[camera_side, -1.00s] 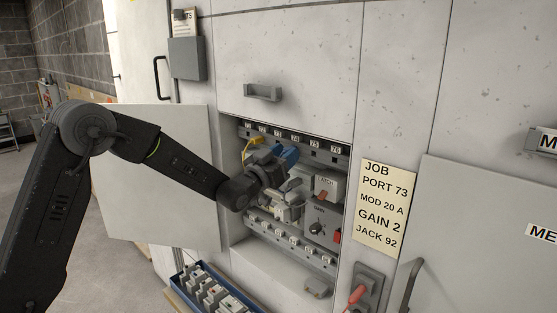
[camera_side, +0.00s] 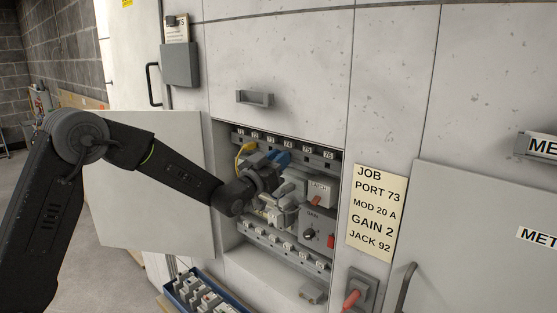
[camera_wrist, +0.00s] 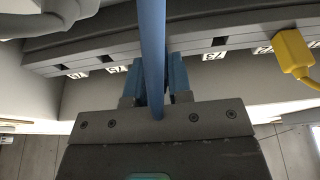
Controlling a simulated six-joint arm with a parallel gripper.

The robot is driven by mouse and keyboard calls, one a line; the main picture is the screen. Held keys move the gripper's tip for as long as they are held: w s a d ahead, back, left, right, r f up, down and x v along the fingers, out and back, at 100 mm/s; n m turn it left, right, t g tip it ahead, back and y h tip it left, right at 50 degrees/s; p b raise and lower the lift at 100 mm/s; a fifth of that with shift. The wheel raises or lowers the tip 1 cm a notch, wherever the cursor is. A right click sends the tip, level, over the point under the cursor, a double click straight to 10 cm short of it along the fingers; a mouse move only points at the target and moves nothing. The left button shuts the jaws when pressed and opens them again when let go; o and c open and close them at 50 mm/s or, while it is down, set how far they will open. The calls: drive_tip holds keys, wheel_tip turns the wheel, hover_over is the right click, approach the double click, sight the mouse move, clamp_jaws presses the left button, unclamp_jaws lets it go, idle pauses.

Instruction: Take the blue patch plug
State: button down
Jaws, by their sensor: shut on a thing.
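The blue patch plug (camera_side: 281,158) is in the open bay of the panel, just below the upper row of numbered ports (camera_side: 306,158). My gripper (camera_side: 271,170) is at it and shut on it. In the wrist view the blue plug (camera_wrist: 179,74) shows between my gripper's jaws (camera_wrist: 157,90), facing the port strip (camera_wrist: 235,42). A blue cable (camera_wrist: 153,45) runs from it across the middle of the picture. I cannot tell whether the plug is seated in a port or apart from it; its tip is hidden.
A yellow plug (camera_wrist: 296,55) with its cable sits in the strip beside my gripper. A grey module with a GAIN knob (camera_side: 314,228) is below right. An open door (camera_side: 145,180) stands left. A blue tray of modules (camera_side: 200,292) is below. The job card (camera_side: 376,213) is right.

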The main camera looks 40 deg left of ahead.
drive_tip(key=shift+s, duration=1.15)
idle(0.7)
drive_tip(key=shift+s, duration=2.9)
